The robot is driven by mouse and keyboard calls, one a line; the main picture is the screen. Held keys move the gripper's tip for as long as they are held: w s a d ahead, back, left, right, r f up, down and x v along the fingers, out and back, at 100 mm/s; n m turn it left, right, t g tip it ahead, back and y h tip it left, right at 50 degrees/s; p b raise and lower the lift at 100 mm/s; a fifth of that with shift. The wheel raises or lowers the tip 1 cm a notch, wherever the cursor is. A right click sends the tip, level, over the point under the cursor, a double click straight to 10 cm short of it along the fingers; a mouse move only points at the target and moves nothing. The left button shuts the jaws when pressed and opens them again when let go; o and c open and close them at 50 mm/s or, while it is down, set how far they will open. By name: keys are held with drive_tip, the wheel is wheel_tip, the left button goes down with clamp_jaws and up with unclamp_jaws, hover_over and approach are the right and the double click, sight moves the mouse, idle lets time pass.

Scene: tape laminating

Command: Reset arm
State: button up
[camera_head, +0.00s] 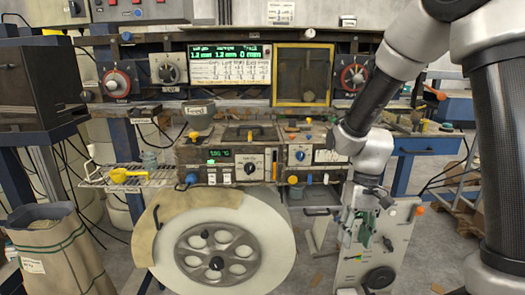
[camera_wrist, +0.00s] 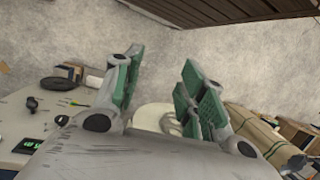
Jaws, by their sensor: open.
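My gripper (camera_head: 362,229) hangs at the end of my arm on the right in the head view, in front of a pale upright panel (camera_head: 398,236). In the wrist view my gripper (camera_wrist: 160,88) shows its green finger pads spread apart, with nothing between them. The wrist view looks past the fingers at a grey wall. The large white wheel (camera_head: 240,262) with a tan strip (camera_head: 172,222) over its upper left stands to the left of my gripper, apart from it.
A control bench with dials (camera_head: 250,168) and a lit display (camera_head: 229,64) spans the middle. A wire shelf (camera_head: 120,177) holds a yellow scoop (camera_head: 127,175). A large sack (camera_head: 50,253) stands at lower left. Grey floor (camera_head: 322,270) shows between wheel and panel.

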drive_tip(key=s+d+r+t, duration=0.2)
drive_tip(key=s+d+r, duration=0.2)
drive_tip(key=r, duration=0.2)
drive_tip(key=s+d+r+t+h, duration=0.1)
drive_tip(key=s+d+r+t, duration=0.2)
drive_tip(key=r, duration=0.4)
drive_tip(key=s+d+r+m+t, duration=0.1)
drive_tip(key=s+d+r+t, duration=0.1)
drive_tip(key=s+d+r, duration=0.3)
drive_tip(key=shift+d+v, duration=0.2)
drive_tip(key=shift+v, duration=0.9)
drive_tip(key=shift+s, duration=0.1)
